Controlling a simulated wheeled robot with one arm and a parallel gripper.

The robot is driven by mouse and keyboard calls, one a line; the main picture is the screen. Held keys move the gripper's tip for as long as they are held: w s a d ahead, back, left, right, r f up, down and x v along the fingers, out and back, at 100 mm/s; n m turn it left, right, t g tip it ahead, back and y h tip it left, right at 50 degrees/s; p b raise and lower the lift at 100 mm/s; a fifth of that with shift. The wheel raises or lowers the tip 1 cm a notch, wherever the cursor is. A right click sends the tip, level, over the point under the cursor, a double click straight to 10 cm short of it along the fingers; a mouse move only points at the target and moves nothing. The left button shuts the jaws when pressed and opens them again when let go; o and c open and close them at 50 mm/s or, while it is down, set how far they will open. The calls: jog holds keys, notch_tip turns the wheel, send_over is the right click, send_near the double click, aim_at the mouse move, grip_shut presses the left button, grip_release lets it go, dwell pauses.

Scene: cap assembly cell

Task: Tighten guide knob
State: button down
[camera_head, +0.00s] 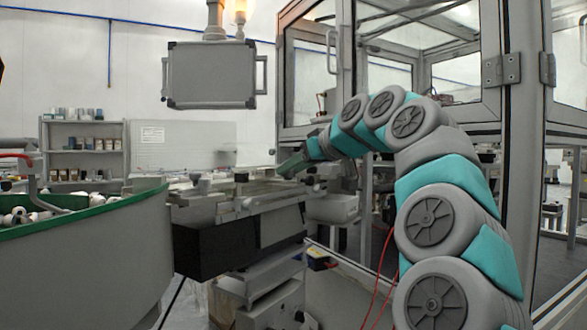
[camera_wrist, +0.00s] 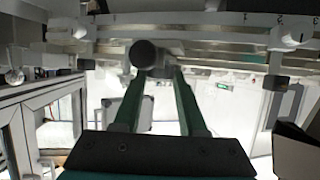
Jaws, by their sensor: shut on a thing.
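In the wrist view my gripper (camera_wrist: 155,75) has its two green fingers closed in around a dark round guide knob (camera_wrist: 144,54). The knob sits at the fingertips, in front of the metal guide rail (camera_wrist: 215,19) with number marks. In the head view my gripper (camera_head: 287,168) reaches left from the arm to the rail assembly (camera_head: 235,209). The knob it holds cannot be made out there. The finger contact on the knob's far side is hidden.
A round feeder bowl (camera_head: 95,255) with a green rim and white parts stands at left. A grey control panel (camera_head: 211,75) hangs above. A glazed machine frame (camera_head: 510,150) stands close on the right. Other dark knobs (camera_wrist: 275,82) sit along the rails.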

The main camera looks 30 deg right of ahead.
jog(key=shift+f+m+h+b, duration=0.1)
jog(key=shift+m+h+b, duration=0.2)
jog(key=shift+b, duration=0.1)
jog(key=shift+a+f+m+t+h+b, duration=0.15)
jog(key=shift+m+t+h+b, duration=0.15)
jog(key=shift+m+h+b, duration=0.7)
jog(key=m+h, duration=0.1)
jog(key=m+h+b, duration=0.2)
jog(key=h, duration=0.1)
jog(key=shift+a, duration=0.25)
jog(key=shift+w+a+m+g+h, duration=0.1)
jog(key=shift+a+m+g+h, duration=0.05)
jog(key=shift+m+g+h, duration=0.8)
jog(key=shift+a+r+m+g+h, duration=0.15)
jog(key=shift+r+m+g+h, duration=0.15)
jog(key=shift+m+h, duration=0.7)
jog(key=shift+w+a+m+g+h+p, duration=0.1)
jog(key=shift+m+g+h+p, duration=0.4)
jog(key=shift+m+h, duration=0.2)
jog(key=shift+w+a+m+g+h+p, duration=0.1)
jog(key=shift+m+g+h+p, duration=0.35)
jog(key=shift+m+h, duration=0.2)
